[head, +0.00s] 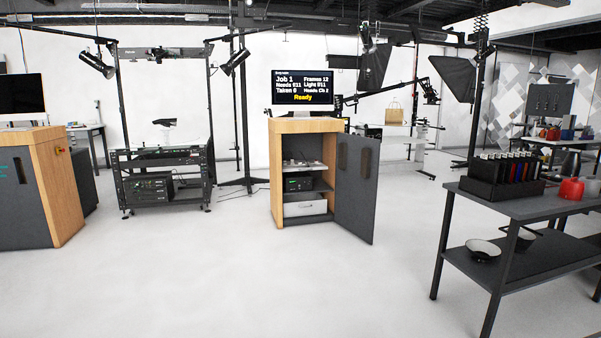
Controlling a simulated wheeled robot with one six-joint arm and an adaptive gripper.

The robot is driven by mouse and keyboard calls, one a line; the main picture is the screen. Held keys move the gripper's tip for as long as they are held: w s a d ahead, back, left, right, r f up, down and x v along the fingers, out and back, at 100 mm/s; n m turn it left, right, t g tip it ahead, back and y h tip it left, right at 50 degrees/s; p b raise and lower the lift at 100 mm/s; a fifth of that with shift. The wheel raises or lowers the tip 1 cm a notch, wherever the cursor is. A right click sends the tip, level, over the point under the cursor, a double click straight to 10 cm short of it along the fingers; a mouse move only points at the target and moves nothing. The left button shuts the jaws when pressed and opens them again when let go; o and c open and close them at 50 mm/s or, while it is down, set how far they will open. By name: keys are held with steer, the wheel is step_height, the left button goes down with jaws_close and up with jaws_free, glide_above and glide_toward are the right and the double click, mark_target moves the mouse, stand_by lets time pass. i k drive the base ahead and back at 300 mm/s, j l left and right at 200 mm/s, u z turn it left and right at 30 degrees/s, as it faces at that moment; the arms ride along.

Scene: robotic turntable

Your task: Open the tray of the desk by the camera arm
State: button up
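A small wooden desk (290,126) with a monitor (301,87) on top stands mid-room, near a dark camera arm (385,91) that reaches out behind it to the right. Its dark door (356,187) stands swung open to the right. Inside, a pale shelf or tray (302,166) with small items on it lies near the top. I cannot tell how far the tray sticks out. My gripper is not in view.
A dark table (548,206) with a rack of bottles (503,174) and a red container (571,189) stands at the near right. Another wooden desk (56,189) is at the left. A black framed rig (166,180) stands between the desks. The white floor ahead is clear.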

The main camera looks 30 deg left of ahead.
mark_target(301, 164)
steer(key=i+j+u, duration=0.45)
steer(key=i, duration=0.15)
steer(key=i+j+u, duration=0.3)
steer(key=i, duration=0.6)
steer(key=i+l+u, duration=0.1)
steer(key=i+u, duration=0.2)
steer(key=i, duration=2.95)
steer(key=i+z, duration=0.1)
steer(key=i, duration=0.6)
steer(key=i+j+z, duration=0.1)
steer(key=i, duration=0.65)
steer(key=i+j+z, duration=0.1)
steer(key=i, duration=0.6)
steer(key=j, duration=0.1)
